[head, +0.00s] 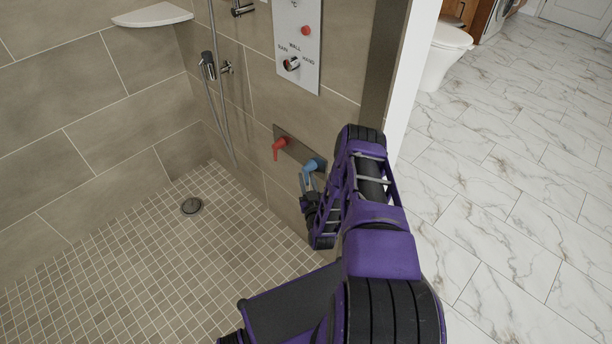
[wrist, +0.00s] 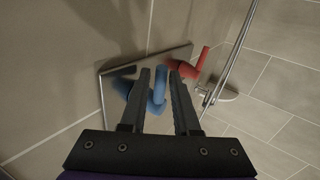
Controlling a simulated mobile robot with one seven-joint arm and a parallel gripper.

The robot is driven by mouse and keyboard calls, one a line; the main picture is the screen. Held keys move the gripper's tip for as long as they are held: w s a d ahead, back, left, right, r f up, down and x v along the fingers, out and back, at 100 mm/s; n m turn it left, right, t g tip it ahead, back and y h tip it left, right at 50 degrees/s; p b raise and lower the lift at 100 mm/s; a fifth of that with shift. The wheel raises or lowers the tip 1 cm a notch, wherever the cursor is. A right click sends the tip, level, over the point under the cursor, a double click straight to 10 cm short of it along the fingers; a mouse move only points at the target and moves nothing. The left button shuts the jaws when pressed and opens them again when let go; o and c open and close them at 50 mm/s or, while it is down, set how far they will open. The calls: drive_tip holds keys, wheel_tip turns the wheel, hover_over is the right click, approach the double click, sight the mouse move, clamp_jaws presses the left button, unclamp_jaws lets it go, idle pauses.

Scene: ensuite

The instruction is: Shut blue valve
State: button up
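The blue valve (head: 313,164) is a lever handle on a metal plate low on the tiled shower wall. In the wrist view the blue valve (wrist: 158,92) shows between my two fingers, its lever pointing toward the camera. My gripper (head: 305,183) is just below and in front of the blue lever in the head view. In the wrist view my gripper (wrist: 159,73) is open, with a gap between the fingers. I cannot tell whether a finger touches the lever.
A red valve (head: 281,146) sits beside the blue one on the same plate (head: 295,151). A control panel (head: 298,50) is above, with a shower hose (head: 222,120) to the left. A wall edge (head: 408,75) stands right of the valves.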

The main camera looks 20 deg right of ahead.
clamp_jaws()
idle(0.3)
drive_tip(key=shift+w+a+m+t+h, duration=0.1)
drive_tip(key=shift+w+m+t+h, duration=0.15)
drive_tip(key=shift+m+t, duration=0.3)
drive_tip(key=shift+w+a+m+t+h, duration=0.1)
drive_tip(key=shift+w+m+t+h, duration=0.2)
drive_tip(key=shift+t, duration=0.35)
drive_tip(key=shift+s, duration=0.1)
unclamp_jaws()
drive_tip(key=shift+f, duration=0.1)
